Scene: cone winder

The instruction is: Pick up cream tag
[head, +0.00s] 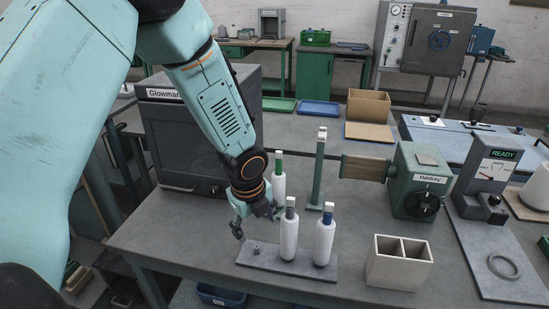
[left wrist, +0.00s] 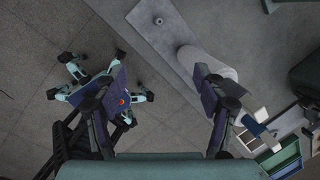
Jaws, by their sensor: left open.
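No piece is clearly recognisable as a cream tag; small pale caps top the blue-necked cone (head: 324,243) and the green post (head: 318,172). A grey-necked white cone (head: 289,236) stands upright beside the blue-necked one on a grey peg plate (head: 262,261). A green-necked white cone (head: 279,181) stands behind. My left gripper (head: 256,220) is open and empty, pointing down above the plate's left end, left of the grey-necked cone. In the left wrist view its spread fingers (left wrist: 162,88) show, with a white cone (left wrist: 212,63) partly behind the right finger.
A bare peg (head: 256,249) stands on the plate's left end. A cream two-compartment box (head: 398,269) is at right, with the green winder (head: 417,181) behind it. A dark Glowmark cabinet (head: 184,151) stands behind my arm. The table's front left is clear.

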